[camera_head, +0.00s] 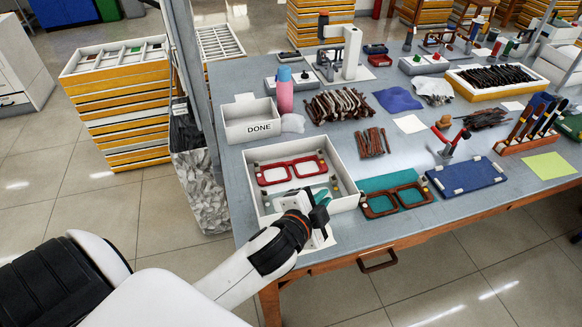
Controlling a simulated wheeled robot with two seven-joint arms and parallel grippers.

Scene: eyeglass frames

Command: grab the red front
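The red front (290,170), an eyeglass frame front with two lens openings, lies in the far part of a white tray (251,184) near the table's front left corner. My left gripper (318,203) is over the near right part of this tray, on the near side of the red front and apart from it. Its black fingers are small and seen from behind, so I cannot tell how far apart they are. The gripper partly hides the near part of the tray, where something teal shows beside the fingers. My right gripper is out of view.
A white DONE bin (251,122) and a pink bottle (285,92) stand behind the tray. Brown temple pieces (372,142) lie further back.

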